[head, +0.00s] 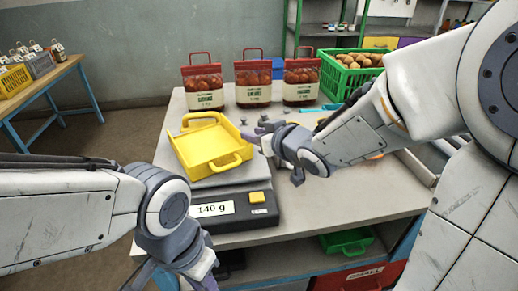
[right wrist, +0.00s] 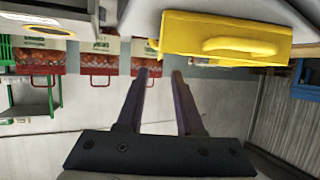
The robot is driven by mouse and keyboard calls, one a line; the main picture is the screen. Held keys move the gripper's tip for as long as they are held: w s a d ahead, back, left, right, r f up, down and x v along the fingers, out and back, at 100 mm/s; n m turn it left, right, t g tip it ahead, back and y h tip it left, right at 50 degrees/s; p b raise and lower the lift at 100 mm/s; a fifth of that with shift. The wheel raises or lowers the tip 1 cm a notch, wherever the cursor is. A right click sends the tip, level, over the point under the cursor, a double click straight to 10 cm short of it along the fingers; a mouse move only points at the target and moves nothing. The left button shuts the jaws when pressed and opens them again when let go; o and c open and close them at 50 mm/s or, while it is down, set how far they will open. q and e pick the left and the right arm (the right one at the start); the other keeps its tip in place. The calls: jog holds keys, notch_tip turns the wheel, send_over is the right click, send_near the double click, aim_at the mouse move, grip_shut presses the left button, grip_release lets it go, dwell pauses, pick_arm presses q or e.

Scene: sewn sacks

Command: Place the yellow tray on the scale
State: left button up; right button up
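The yellow tray (head: 212,150), with a handle at its near and far ends, sits over the plate of the scale (head: 232,210). The scale's display reads 140 g. My right gripper (head: 262,135) is just right of the tray, apart from it as far as I can tell. In the right wrist view its fingers (right wrist: 160,72) stand apart with nothing between them, and the tray (right wrist: 225,38) shows at the top right. My left gripper (head: 180,275) is low at the picture's bottom edge, its fingers mostly hidden or cut off.
Three sacks with red handles (head: 253,85) stand at the table's back. A green crate (head: 345,80) of round brown goods is behind my right arm. The table's (head: 370,195) front right is clear. A side table (head: 45,80) stands far left.

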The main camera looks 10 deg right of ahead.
jog(key=shift+p+v, duration=0.7)
jog(key=shift+v, duration=0.5)
